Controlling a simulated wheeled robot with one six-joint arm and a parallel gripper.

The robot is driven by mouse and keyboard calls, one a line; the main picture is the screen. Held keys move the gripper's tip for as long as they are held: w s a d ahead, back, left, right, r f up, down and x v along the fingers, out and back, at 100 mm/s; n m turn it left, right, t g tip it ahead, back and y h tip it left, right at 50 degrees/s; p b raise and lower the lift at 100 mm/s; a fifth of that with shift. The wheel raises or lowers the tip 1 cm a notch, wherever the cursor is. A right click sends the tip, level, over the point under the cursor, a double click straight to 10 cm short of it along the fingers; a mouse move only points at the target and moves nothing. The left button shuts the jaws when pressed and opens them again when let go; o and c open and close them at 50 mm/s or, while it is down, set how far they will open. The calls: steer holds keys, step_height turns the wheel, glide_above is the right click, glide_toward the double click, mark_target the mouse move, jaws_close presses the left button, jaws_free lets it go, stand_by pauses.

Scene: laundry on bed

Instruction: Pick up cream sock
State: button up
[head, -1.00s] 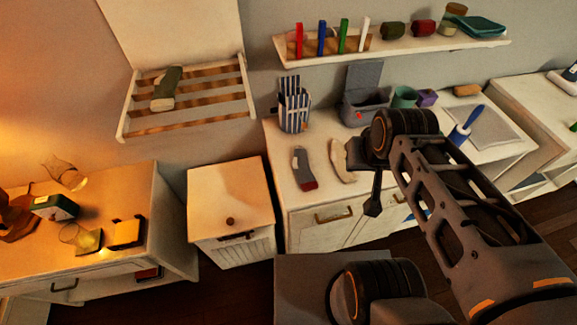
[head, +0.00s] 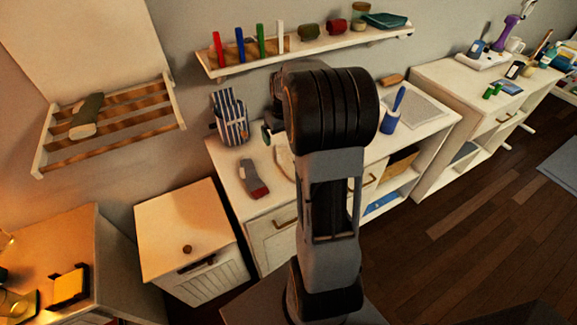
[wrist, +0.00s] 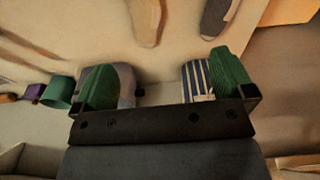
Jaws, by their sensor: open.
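The cream sock (head: 284,162) lies on the white dresser top, mostly hidden behind my arm in the head view. In the wrist view the cream sock (wrist: 148,22) shows at the top edge, cut off by the frame. My gripper (wrist: 166,82) is open and empty, with its two green fingertips wide apart. In the wrist view the sock lies above the fingertips, apart from them. In the head view the gripper is mostly hidden behind my arm.
A grey sock with a red end (head: 253,180) lies left of the cream one. A striped holder (head: 230,117) stands behind them, and it also shows between the fingertips in the wrist view (wrist: 197,80). A wall shelf (head: 300,57) hangs above. A lint roller (head: 393,112) stands right.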

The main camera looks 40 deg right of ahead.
glide_toward(287, 160)
step_height(287, 160, down, 3)
steer(key=shift+w+d+f, duration=0.1)
steer(key=shift+w+f, duration=0.05)
steer(key=shift+w, duration=0.05)
steer(key=shift+w+d+f+p, duration=0.1)
steer(key=shift+w+f+p, duration=0.15)
steer(key=shift+f, duration=0.75)
steer(key=shift+w+f+p, duration=0.15)
steer(key=shift+f+p, duration=0.25)
steer(key=shift+f, duration=0.6)
steer(key=shift+w+f+p, duration=0.2)
steer(key=shift+f+p, duration=0.1)
steer(key=shift+f, duration=0.75)
steer(key=shift+c, duration=0.5)
steer(key=c, duration=0.8)
steer(key=shift+r, duration=0.15)
